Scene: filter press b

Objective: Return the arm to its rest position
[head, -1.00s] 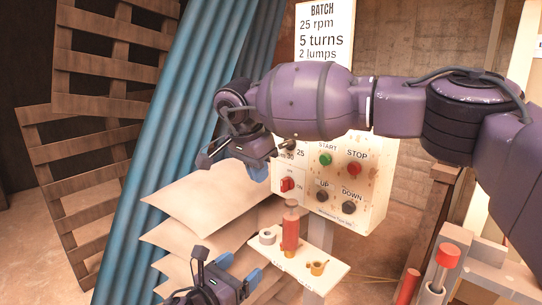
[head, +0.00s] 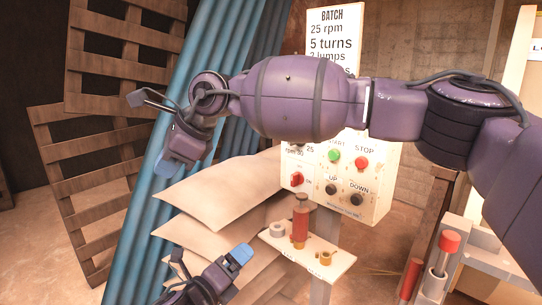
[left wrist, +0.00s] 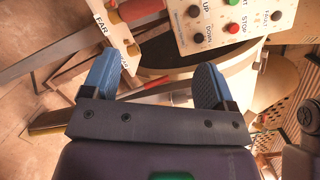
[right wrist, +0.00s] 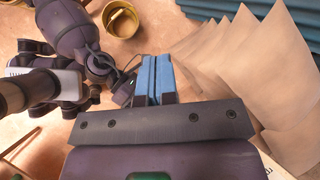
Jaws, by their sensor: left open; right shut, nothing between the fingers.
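My right gripper (head: 166,167) is at the end of the purple arm that crosses the head view from the right. It hangs in front of the blue corrugated sheets, upper left of the stacked sacks. Its blue fingers are together and empty in the right wrist view (right wrist: 155,80). My left gripper (head: 215,270) is low in the head view, just left of the small shelf. In the left wrist view (left wrist: 157,80) its blue fingers stand wide apart with nothing held between them.
A control panel (head: 380,190) with coloured buttons stands behind my right arm, which partly covers the batch sign (head: 332,30). The small shelf (head: 330,268) carries a red-brown bottle (head: 300,225) and small rings. Pale sacks (head: 215,195) are stacked left of it. Wooden pallets (head: 70,160) lean at left.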

